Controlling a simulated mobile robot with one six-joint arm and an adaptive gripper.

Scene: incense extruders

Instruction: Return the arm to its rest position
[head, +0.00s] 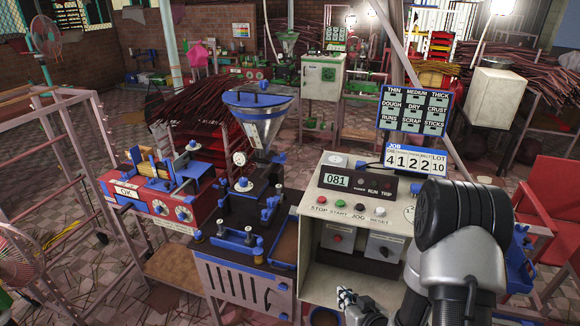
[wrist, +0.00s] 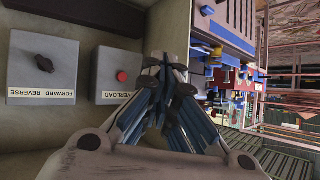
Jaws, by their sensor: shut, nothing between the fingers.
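My gripper (head: 348,298) is low in front of the beige control cabinet (head: 312,283) in the head view, with my dark arm rising at the lower right. In the wrist view its fingers (wrist: 164,66) are drawn together with nothing between them. Beyond them are the FORWARD REVERSE switch box (wrist: 42,76) and the OVERLOAD box (wrist: 118,76) with a red button. I cannot see any contact between the fingers and the cabinet.
The control panel (head: 345,205) with buttons is above the gripper. Left stands the extruder (head: 250,215) with its steel hopper (head: 262,115), then a red machine (head: 165,205). A red chair-like frame (head: 550,190) stands right of my arm. Tiled floor shows at the far left.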

